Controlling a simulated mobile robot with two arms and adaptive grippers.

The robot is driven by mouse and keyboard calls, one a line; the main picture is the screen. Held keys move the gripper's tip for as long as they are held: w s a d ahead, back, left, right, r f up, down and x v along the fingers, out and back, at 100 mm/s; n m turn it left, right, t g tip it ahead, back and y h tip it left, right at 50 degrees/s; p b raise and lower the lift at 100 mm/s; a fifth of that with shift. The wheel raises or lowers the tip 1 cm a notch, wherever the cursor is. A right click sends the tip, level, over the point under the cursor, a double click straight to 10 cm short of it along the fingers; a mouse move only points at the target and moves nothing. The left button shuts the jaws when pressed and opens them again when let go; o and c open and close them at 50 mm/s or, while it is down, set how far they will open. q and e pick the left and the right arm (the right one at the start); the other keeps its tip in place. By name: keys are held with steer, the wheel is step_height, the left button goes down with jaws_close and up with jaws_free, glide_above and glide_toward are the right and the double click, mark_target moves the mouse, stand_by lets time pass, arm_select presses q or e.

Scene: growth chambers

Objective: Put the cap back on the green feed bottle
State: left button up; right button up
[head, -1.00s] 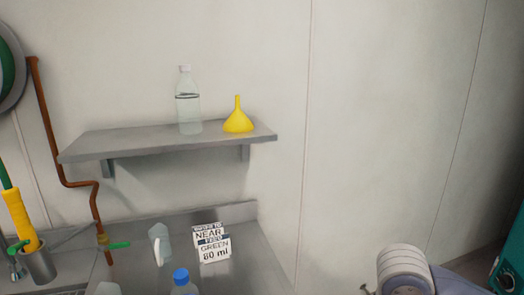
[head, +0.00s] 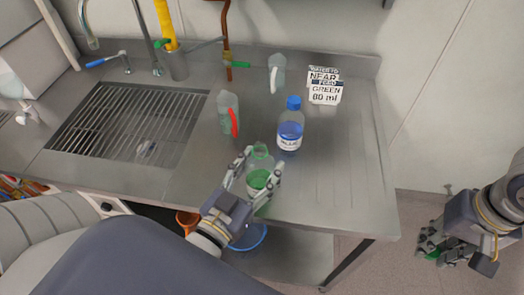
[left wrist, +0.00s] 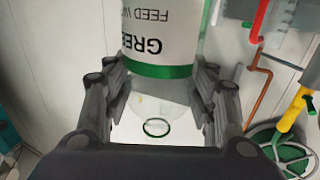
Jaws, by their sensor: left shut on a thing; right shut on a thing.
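The green feed bottle (head: 260,165) stands near the front edge of the steel counter, with green liquid in it. Its neck looks uncapped in the head view. My left gripper (head: 256,180) is shut around its body, one finger on each side. The left wrist view shows the bottle (left wrist: 158,50) between the fingers, its label upside down. My right gripper (head: 430,248) is out over the floor, right of the counter, shut on a small green thing (head: 433,254) that is mostly hidden and looks like the green cap.
A blue-capped bottle (head: 291,130) stands just right of the green bottle. A sink grate (head: 125,125) is at left. The counter's right front is clear.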

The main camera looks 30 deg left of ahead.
arm_select(q)
steer(key=w+d+m+g+h, duration=0.2)
steer(key=d+m+h, duration=0.1)
steer(key=d+h, duration=0.2)
steer(key=w+d+m+g+h, duration=0.2)
steer(key=w+d+m+h, duration=0.1)
steer(key=d, duration=0.4)
steer(key=r+m+h, duration=0.1)
steer(key=h, duration=0.1)
steer(key=shift+w+d+h, duration=0.25)
steer(key=shift+d+h, duration=0.05)
steer(key=shift+d, duration=0.1)
steer(key=shift+f, duration=0.1)
arm_select(e)
steer(key=w+a+r+n, duration=0.1)
steer(key=w+a+r, duration=0.2)
steer(key=a+r, duration=0.6)
steer(key=w+a+r+n, duration=0.1)
steer(key=w+a+r, duration=0.2)
steer(key=a+r, duration=0.5)
steer(key=a, duration=0.7)
steer(key=shift+r+n, duration=0.35)
steer(key=shift+n, duration=0.05)
steer(key=shift+w+f, duration=0.1)
steer(key=shift+f, duration=1.95)
steer(key=shift+f, duration=0.85)
